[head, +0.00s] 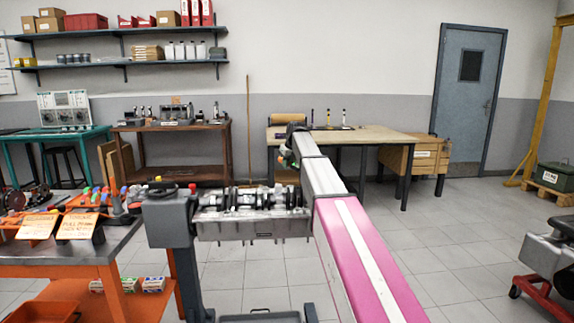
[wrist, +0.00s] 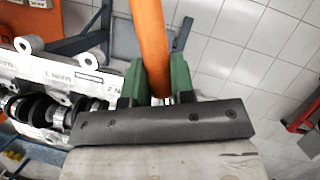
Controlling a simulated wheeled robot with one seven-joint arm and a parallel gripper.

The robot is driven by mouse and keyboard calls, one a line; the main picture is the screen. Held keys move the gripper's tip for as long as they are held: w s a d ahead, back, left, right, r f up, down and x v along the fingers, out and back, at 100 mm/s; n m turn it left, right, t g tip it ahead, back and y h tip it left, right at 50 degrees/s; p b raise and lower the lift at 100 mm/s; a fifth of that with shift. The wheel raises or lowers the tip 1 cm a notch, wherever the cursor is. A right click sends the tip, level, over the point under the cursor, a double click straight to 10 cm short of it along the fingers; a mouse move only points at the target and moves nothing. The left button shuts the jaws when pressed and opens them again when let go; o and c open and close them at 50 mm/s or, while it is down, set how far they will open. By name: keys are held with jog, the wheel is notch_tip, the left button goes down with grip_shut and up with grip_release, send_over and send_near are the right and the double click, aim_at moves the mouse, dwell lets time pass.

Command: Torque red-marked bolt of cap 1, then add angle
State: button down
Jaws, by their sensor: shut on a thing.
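My gripper (wrist: 156,88) has green fingers shut on an orange bar-shaped tool (wrist: 148,40). The tool runs up and out of the wrist view, so its far end is hidden. The engine block (head: 255,226) is held on a grey stand, with the crankshaft (head: 250,197) lying along its top. In the wrist view the block's light metal face (wrist: 60,70) with raised lettering is left of my gripper, apart from the fingers. In the head view my arm hides most of my gripper. I cannot make out cap 1 or a red-marked bolt.
A wooden table (head: 370,136) is behind my arm. The tiled floor between is clear.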

jog(key=shift+w+d, duration=0.2)
jog(key=shift+d, duration=0.2)
jog(key=shift+w+d+m+h, duration=0.2)
jog(key=shift+d+m+h, duration=0.1)
jog(key=shift+d+m, duration=0.3)
jog(key=shift+d, duration=0.15)
dwell(0.5)
jog(key=shift+w+d+m, duration=0.2)
jog(key=shift+d+m, duration=0.4)
jog(key=shift+d, duration=0.6)
dwell(1.0)
jog(key=shift+s+d+f, duration=0.1)
jog(key=shift+d, duration=1.15)
dwell(2.9)
